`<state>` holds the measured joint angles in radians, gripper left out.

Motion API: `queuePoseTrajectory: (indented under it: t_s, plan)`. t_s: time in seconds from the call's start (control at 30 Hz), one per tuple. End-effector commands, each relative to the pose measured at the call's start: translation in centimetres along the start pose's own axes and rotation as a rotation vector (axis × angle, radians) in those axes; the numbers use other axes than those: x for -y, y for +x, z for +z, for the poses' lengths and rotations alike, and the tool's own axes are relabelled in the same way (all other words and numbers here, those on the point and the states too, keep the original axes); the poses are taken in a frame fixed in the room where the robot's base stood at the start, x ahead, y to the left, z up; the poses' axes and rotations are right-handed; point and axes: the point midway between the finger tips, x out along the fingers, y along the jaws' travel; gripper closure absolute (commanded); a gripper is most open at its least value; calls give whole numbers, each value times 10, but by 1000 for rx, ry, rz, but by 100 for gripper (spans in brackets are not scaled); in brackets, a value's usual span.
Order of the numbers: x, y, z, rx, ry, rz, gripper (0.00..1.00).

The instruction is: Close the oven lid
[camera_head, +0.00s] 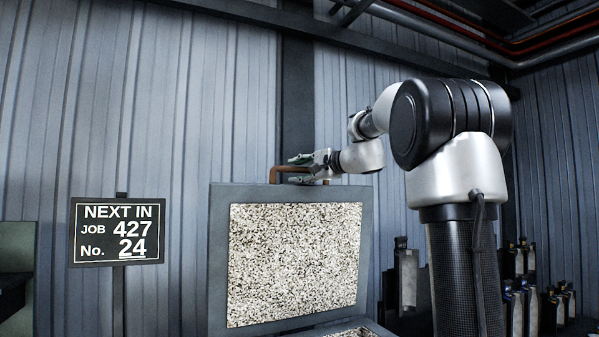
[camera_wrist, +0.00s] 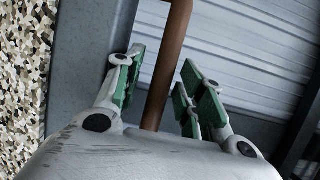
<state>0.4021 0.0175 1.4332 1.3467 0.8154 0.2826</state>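The oven lid (camera_head: 222,255) stands raised, a grey frame around a speckled light panel (camera_head: 295,255). Its brown handle (camera_head: 274,173) is on the top edge. My gripper (camera_head: 298,171) is at the handle, coming from the right. In the wrist view the handle bar (camera_wrist: 167,65) runs between the green-padded fingers of my gripper (camera_wrist: 160,75), with a gap visible on both sides. The gripper is open around the bar and not clamped on it. The lid frame (camera_wrist: 88,55) and speckled panel (camera_wrist: 22,75) show at left. The oven body below is mostly cut off.
A black sign (camera_head: 118,231) reading "NEXT IN JOB No. 427 24" stands on a post at left. Several grey and dark items (camera_head: 520,290) stand at lower right behind my arm. A corrugated wall (camera_head: 150,100) is behind the lid. Pipes (camera_head: 490,40) run overhead.

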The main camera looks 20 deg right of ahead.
Motion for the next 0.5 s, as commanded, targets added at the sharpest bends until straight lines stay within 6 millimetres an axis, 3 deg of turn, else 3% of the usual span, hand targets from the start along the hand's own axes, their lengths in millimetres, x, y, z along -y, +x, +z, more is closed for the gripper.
queuePoseTrajectory:
  t_s: [0.23, 0.43, 0.5]
  plan:
    - [0, 1, 0, 0, 0, 0, 61]
    - [0, 1, 0, 0, -1, 0, 98]
    - [0, 1, 0, 0, -1, 0, 100]
